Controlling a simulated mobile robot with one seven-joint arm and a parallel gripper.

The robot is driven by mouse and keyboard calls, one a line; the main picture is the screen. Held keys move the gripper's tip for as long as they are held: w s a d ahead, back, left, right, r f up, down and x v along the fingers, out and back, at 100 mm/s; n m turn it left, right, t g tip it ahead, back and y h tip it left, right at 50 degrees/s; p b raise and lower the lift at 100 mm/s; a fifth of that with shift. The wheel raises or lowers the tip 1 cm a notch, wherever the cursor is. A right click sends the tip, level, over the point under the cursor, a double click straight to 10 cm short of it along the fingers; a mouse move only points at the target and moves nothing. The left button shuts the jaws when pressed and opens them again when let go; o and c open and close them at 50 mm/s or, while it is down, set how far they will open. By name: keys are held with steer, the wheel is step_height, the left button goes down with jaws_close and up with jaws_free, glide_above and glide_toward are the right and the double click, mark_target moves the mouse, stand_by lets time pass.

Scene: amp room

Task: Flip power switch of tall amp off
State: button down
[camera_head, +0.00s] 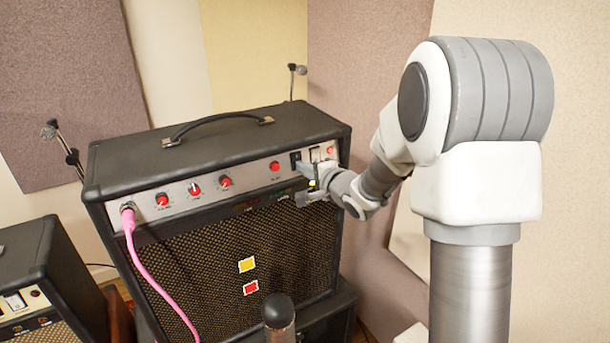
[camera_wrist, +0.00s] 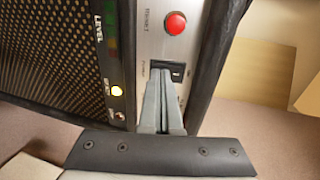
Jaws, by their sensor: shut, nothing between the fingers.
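The tall amp (camera_head: 230,135) is black, with a silver control panel under its top edge. Its black power switch (camera_head: 296,158) is near the right end of the panel, right of a red button. My gripper (camera_head: 304,170) is in front of this part of the panel. In the wrist view my gripper (camera_wrist: 163,78) is shut and empty, with its fingertips at the power switch (camera_wrist: 176,70) and covering part of it. I cannot tell whether the tips touch the switch, or which way it is set.
A pink cable (camera_head: 150,275) plugs into the panel's left end, beside several red knobs. A smaller amp (camera_head: 35,275) stands at lower left. A dark microphone-like top (camera_head: 278,310) rises in front of the grille. A yellow light (camera_wrist: 117,90) glows near the switch.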

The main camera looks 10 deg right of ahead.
steer(key=shift+w+t+b, duration=0.1)
steer(key=shift+t+b, duration=0.3)
steer(key=shift+b, duration=0.05)
steer(key=v, duration=1.7)
steer(key=shift+s+d+p, duration=0.2)
steer(key=shift+s+p, duration=0.05)
steer(key=shift+p, duration=0.05)
steer(key=shift+f, duration=0.1)
